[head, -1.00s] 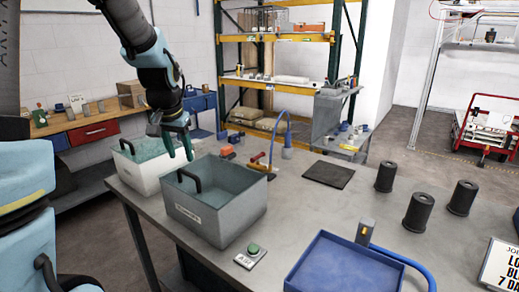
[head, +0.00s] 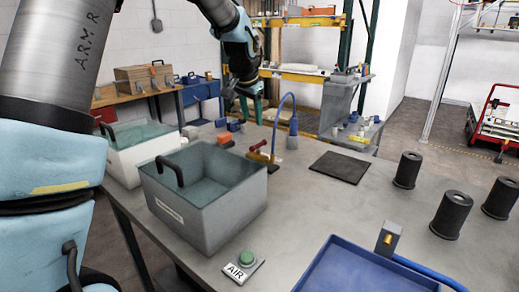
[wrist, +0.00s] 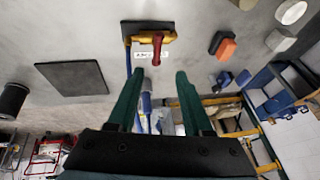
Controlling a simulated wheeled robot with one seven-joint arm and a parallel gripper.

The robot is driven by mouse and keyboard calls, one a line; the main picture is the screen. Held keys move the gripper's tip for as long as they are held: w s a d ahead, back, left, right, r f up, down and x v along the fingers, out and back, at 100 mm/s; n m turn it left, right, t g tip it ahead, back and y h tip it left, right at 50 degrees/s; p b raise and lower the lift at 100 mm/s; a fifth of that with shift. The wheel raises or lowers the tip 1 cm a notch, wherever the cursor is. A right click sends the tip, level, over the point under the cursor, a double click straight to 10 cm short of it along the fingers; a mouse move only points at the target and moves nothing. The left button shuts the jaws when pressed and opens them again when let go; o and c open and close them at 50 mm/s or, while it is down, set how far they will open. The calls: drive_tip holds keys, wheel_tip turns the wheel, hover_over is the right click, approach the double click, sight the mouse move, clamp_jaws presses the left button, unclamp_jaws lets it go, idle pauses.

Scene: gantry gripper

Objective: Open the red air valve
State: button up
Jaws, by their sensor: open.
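The air valve has a red handle (head: 258,146) on a yellow body (head: 263,158), fixed to the bench behind the grey bin. In the wrist view the red handle (wrist: 158,44) lies across the yellow body (wrist: 139,39), pointing down the picture toward my gripper. A white label (wrist: 146,55) is beside it. My gripper (head: 243,106) is open and empty, above the bench behind the valve in the head view. In the wrist view the fingertips of my gripper (wrist: 160,76) are spread on both sides of the handle's line, apart from it.
A blue hose (head: 286,97) arches up beside the valve. The grey bin (head: 213,215) stands in front, with an orange block (head: 224,138) to the valve's left. A green button (head: 246,257) labelled AIR sits near the front. A black mat (head: 340,167) lies right.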

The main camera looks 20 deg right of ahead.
sight(259, 144)
drive_tip(key=x, duration=0.4)
drive_tip(key=p+x, duration=0.1)
drive_tip(key=x, duration=0.3)
drive_tip(key=p+x, duration=0.1)
drive_tip(key=x, duration=0.3)
drive_tip(key=shift+d+f, duration=0.35)
drive_tip(key=shift+d, duration=0.05)
clamp_jaws()
